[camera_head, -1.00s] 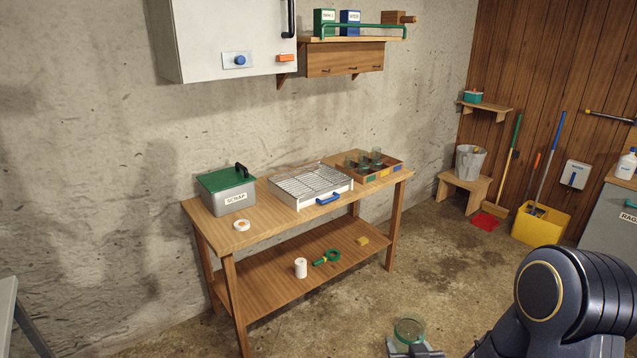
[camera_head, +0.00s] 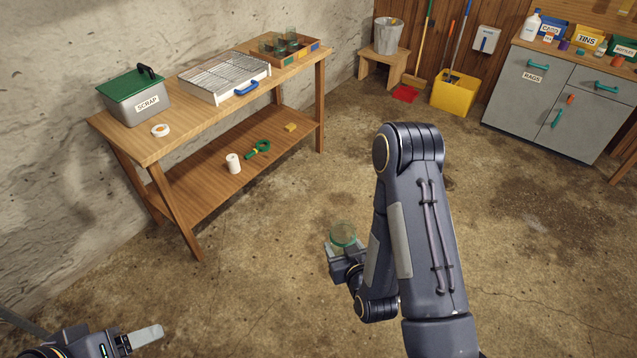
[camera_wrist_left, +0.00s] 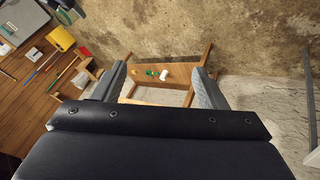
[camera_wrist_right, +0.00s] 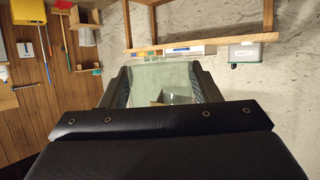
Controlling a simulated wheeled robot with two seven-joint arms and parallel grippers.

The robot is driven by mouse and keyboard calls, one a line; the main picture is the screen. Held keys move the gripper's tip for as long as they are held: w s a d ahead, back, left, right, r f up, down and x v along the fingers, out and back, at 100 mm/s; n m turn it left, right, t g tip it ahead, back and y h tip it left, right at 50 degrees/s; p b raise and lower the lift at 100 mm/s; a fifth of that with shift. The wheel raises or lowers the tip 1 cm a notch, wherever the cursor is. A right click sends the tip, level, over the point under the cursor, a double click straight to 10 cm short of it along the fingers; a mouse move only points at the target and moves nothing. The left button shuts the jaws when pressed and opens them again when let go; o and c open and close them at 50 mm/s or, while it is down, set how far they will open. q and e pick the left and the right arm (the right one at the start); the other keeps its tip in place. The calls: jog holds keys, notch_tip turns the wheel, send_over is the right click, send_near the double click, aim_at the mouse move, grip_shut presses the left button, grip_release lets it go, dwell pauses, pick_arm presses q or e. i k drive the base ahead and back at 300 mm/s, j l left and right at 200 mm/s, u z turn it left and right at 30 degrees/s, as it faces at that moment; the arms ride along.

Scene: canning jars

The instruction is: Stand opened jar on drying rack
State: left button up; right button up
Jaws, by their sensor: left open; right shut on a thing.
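A clear glass jar with a green rim (camera_head: 342,234) is held by my right gripper (camera_head: 343,248) over the open floor, in front of the bench. In the right wrist view the jar (camera_wrist_right: 165,78) sits between both fingers, looking upright in the head view; I cannot make out a lid. The drying rack (camera_head: 228,97), a white tray with a wire grid and blue handle, stands on the bench top, apart from the jar. My left gripper (camera_head: 135,342) is open and empty at the bottom left; its spread fingers show in the left wrist view (camera_wrist_left: 160,88).
The lower shelf carries a white roll (camera_head: 233,163) and a green item.

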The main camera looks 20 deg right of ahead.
aim_at(230, 70)
jog(key=i+l+u, duration=0.1)
jog(key=i, duration=0.35)
jog(key=i+l, duration=0.2)
jog(key=i, duration=0.3)
jog(key=i+l+u, duration=0.15)
jog(key=i, duration=0.3)
jog(key=i+l, duration=0.3)
jog(key=i, duration=0.15)
jog(key=i+j+u, duration=0.05)
